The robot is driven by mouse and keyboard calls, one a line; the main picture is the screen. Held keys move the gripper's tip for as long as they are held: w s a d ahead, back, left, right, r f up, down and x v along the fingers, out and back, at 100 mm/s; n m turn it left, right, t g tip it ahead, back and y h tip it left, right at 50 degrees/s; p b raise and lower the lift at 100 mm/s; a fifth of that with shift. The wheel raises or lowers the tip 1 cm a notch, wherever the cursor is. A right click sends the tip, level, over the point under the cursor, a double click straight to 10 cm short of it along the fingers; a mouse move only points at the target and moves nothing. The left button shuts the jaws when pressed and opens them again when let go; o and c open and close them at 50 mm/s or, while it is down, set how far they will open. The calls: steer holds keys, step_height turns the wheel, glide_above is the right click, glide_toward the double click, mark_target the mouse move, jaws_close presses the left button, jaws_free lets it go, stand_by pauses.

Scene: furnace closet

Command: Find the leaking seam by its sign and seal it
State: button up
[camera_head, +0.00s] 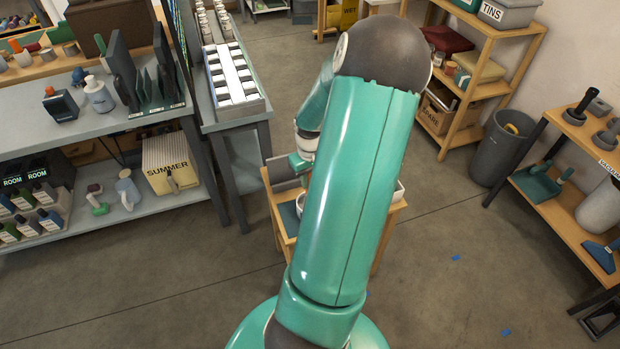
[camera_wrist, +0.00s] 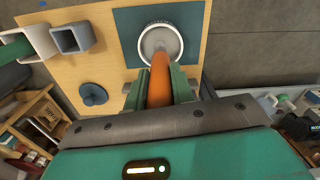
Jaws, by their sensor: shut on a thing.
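In the wrist view my gripper (camera_wrist: 160,78) is shut on the orange handle (camera_wrist: 160,84) of a tool. The tool ends in a round pale head with a ridged or bristled rim (camera_wrist: 160,42), over a dark blue mat (camera_wrist: 126,27) on a wooden tabletop (camera_wrist: 106,66). I cannot tell whether the head touches the mat. Two square hollow duct-like pieces, one grey-blue (camera_wrist: 72,38) and one pale (camera_wrist: 40,41), are at the upper left. No leak sign can be made out.
A grey workbench (camera_head: 120,128) with bottles and a SUMMER box (camera_head: 170,165) stands left. A grey bin (camera_head: 500,148) and a wooden shelf (camera_head: 462,112) stand right, beside a rack (camera_head: 545,205) with a dustpan. The front floor is open, with small blue marks (camera_head: 455,258).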

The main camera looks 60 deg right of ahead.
steer(key=shift+r, duration=3.35)
